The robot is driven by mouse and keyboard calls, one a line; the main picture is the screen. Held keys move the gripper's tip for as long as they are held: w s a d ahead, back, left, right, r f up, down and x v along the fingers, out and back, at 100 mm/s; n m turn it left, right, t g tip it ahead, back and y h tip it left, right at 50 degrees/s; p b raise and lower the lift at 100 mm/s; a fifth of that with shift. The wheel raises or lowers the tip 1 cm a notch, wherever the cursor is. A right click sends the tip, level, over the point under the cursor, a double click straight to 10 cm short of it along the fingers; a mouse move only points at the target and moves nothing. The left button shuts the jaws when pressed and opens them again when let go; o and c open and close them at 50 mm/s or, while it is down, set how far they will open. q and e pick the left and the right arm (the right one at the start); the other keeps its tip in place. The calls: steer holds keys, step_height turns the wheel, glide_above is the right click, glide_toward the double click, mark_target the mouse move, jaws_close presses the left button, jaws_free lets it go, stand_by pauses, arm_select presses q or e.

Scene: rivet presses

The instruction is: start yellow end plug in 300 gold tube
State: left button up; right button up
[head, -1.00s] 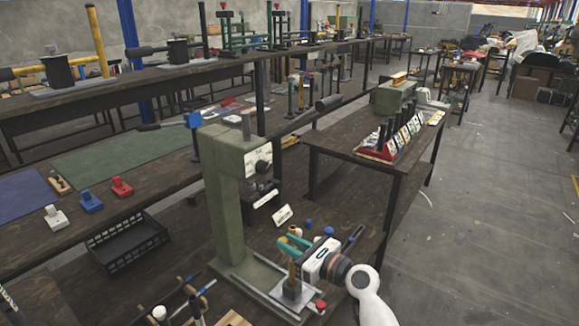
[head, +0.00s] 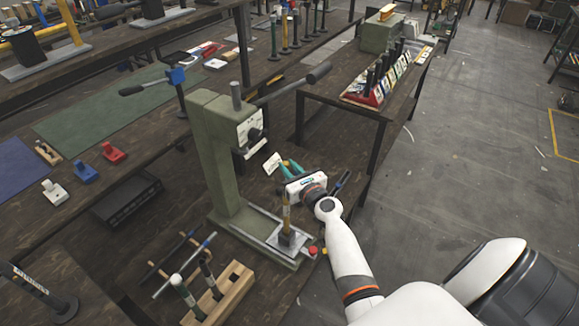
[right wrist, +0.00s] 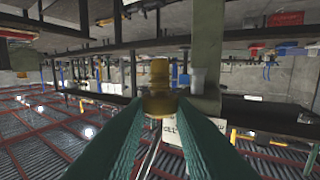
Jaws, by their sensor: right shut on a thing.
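My right gripper (head: 286,166) shows in the head view with teal fingers beside the green press. In the right wrist view, its fingertips (right wrist: 158,108) are shut on a yellow end plug (right wrist: 158,80), a stepped amber piece. In the head view I cannot make the plug out. The gold tube (head: 286,214) stands upright on the grey base plate of the press, below my gripper and apart from the fingers. Whether its top is open is too small to tell. My left gripper is not in view.
The green press (head: 222,155) with its lever stands left of my gripper. A red rack (head: 360,92) of cards stands on the table behind. A small lettered card (head: 272,163) is close to my fingers.

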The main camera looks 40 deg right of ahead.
steer(key=shift+p, duration=0.3)
step_height(320, 180, down, 6)
steer(key=b, duration=0.5)
steer(key=shift+b, duration=0.35)
steer(key=shift+r+m+h+p, duration=0.1)
steer(key=shift+m+h+p, duration=0.2)
steer(key=shift+h, duration=0.1)
stand_by(0.8)
steer(key=shift+f+b, duration=1.2)
steer(key=shift+f, duration=0.05)
steer(key=shift+s+a, duration=0.1)
steer(key=o, duration=1)
